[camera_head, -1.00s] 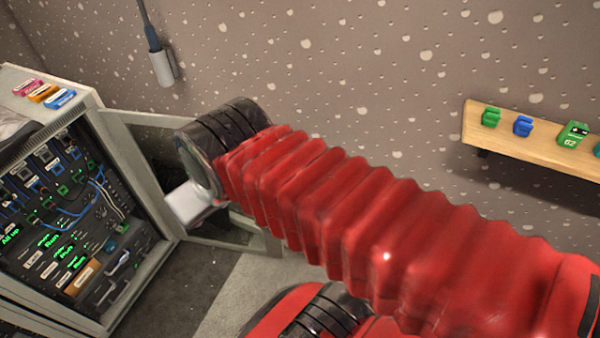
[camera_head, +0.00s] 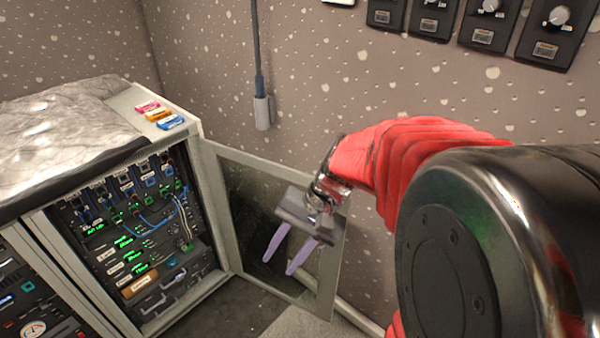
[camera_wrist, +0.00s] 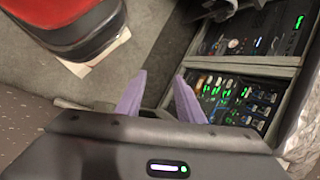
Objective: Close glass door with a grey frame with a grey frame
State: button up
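The glass door with a grey frame (camera_head: 233,240) stands swung open from the right side of the rack cabinet (camera_head: 211,180) in the head view. Its dark glass shows the room behind it. My gripper (camera_head: 280,258) hangs in front of the door's glass, its two purple fingers spread and pointing down. Nothing is between the fingers. I cannot tell whether they touch the door. In the wrist view my gripper (camera_wrist: 155,95) also has its fingers apart, with the cabinet's lit panel (camera_wrist: 222,98) beyond them to the right. The door is mostly hidden there.
Pink, orange and blue blocks (camera_head: 158,113) lie on the cabinet top beside a crumpled grey cover (camera_head: 60,120). A cable with a grey connector (camera_head: 263,112) hangs on the wall. Dark knob panels (camera_head: 490,22) are on the wall at upper right. Grey floor lies below the door.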

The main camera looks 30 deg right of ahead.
jog(key=w+d+f+m+t+y, duration=0.3)
jog(key=w+d+f+m, duration=0.1)
jog(key=d+m, duration=0.25)
jog(key=w+d+f+m+t+y, duration=0.3)
jog(key=w+d+f+m, duration=0.15)
jog(key=d, duration=0.35)
jog(key=s+d+f+m+t+h, duration=0.1)
jog(key=d+f+m+t+h, duration=0.1)
jog(key=d+f+m+t, duration=0.2)
jog(key=s+d+f+m+t+h, duration=0.2)
jog(key=d+f+m+t, duration=0.3)
jog(key=d, duration=0.8)
notch_tip(320, 180, down, 3)
jog(key=m+h, duration=0.1)
jog(key=m, duration=0.2)
jog(key=shift+s+d+r+t, duration=0.15)
jog(key=shift+s+d+t, duration=0.05)
jog(key=shift+t, duration=0.1)
jog(key=x, duration=1)
jog(key=shift+c, duration=0.6)
